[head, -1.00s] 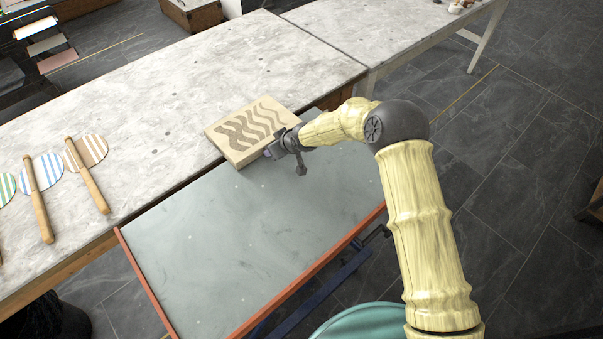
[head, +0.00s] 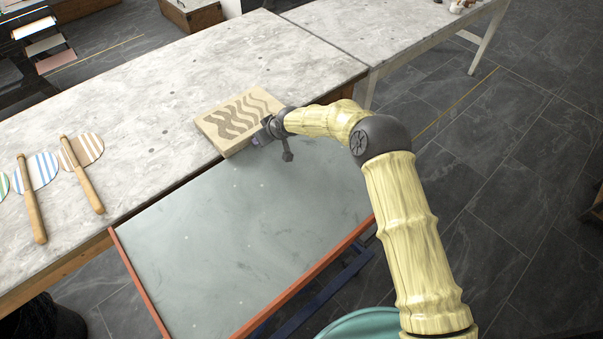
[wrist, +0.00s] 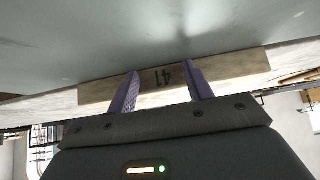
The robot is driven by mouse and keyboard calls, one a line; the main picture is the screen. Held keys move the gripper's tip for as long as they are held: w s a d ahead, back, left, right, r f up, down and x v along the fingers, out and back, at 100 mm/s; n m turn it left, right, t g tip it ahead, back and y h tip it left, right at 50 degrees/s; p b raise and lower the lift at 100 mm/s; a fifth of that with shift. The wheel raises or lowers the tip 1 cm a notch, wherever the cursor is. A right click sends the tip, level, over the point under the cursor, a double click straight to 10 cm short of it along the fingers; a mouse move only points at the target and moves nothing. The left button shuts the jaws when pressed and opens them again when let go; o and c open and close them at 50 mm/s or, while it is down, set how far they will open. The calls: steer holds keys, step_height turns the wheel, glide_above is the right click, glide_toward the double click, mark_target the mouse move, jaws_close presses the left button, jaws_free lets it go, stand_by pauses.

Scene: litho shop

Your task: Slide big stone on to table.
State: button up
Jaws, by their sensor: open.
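The big stone (head: 240,117) is a flat tan slab with brown wavy bands on top. It lies mostly on the long grey table (head: 150,110), at the edge beside the grey-green cart top (head: 245,220). My gripper (head: 259,138) is at the slab's near side, on the cart side. In the wrist view, the two purple fingers (wrist: 161,88) are apart and reach the slab's side face (wrist: 225,74), which bears the mark "41". I cannot tell whether both tips touch it. Part of the slab's near corner is hidden by my gripper.
Wooden-handled tools with striped round heads (head: 80,151) lie on the table at left. The table top beyond the slab is clear. The cart has a raised orange rim (head: 295,287). A teal round object (head: 362,322) stands at the bottom.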

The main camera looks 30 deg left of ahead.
steer(key=shift+w+a+r+b, duration=0.15)
steer(key=shift+a, duration=0.25)
steer(key=shift+w+a+r+b, duration=0.1)
steer(key=shift+a+r+b, duration=0.05)
steer(key=shift+a, duration=0.2)
